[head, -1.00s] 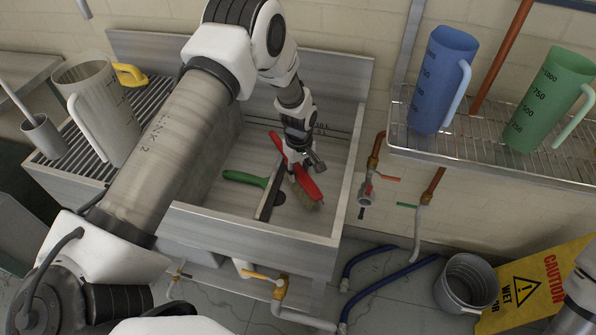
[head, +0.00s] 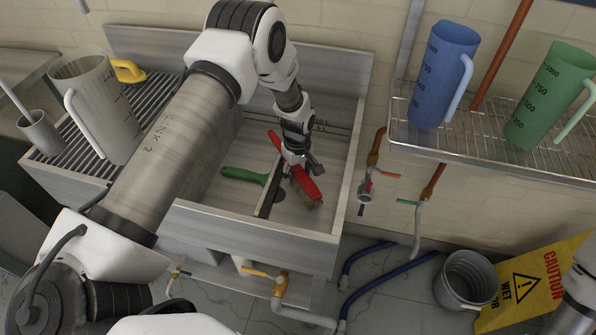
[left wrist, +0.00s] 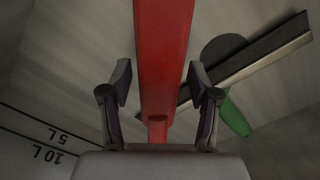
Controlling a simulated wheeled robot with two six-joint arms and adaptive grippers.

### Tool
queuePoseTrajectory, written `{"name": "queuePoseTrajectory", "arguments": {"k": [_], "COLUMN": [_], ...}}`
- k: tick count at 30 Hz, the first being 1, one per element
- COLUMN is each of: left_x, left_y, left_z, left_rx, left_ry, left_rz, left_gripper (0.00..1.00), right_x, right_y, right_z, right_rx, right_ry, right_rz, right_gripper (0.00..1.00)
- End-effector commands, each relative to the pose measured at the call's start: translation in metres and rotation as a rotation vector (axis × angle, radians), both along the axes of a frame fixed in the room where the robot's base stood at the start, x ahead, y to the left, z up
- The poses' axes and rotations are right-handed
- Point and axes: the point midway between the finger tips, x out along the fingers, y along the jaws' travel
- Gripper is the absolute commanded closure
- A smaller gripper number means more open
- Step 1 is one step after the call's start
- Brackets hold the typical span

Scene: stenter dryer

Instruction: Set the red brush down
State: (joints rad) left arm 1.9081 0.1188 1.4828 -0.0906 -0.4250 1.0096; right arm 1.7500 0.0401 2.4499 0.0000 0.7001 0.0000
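The red brush (head: 307,186) is in the sink basin (head: 222,187), its bristles toward the lower right in the head view. In the left wrist view the red brush (left wrist: 163,45) runs between the fingers of my left gripper (left wrist: 160,85). The fingers stand apart, with narrow gaps beside the brush. In the head view my left gripper (head: 302,166) is low in the basin over the brush and hides its middle. Whether the brush lies fully on the basin floor cannot be told. My right gripper is out of view.
A green-handled squeegee (head: 243,175) lies beside the brush, over a dark drain. A grey jug (head: 100,110) stands on the ribbed drainboard at left. Blue (head: 440,75) and green (head: 548,100) jugs stand on the wire shelf at right.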

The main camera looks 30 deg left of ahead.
Motion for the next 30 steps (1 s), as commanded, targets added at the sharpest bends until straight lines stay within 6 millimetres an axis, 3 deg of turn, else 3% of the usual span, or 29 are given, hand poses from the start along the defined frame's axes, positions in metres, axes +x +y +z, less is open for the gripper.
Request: {"name": "queuePoseTrajectory", "arguments": {"k": [8, 11, 21, 25, 30], "left_x": [0.002, 0.002, 0.002, 0.002, 0.001], "left_y": [0.000, 0.000, 0.000, 0.001, 0.000], "left_z": [0.014, 0.029, 0.115, 0.131, 0.135], "left_rx": [0.000, -0.001, 0.000, 0.000, 0.000], "left_ry": [-0.004, -0.005, -0.007, -0.004, -0.004], "left_rz": [0.000, 0.001, 0.001, 0.001, 0.001], "left_gripper": [0.39, 0.39, 0.39, 0.39, 0.39], "right_x": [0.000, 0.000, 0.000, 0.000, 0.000], "right_y": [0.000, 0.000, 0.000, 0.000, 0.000], "right_z": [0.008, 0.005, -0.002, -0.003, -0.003], "right_rx": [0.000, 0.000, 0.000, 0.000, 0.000], "right_ry": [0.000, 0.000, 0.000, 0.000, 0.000], "right_rz": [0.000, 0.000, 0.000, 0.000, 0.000], "right_gripper": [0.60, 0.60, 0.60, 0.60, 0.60]}}
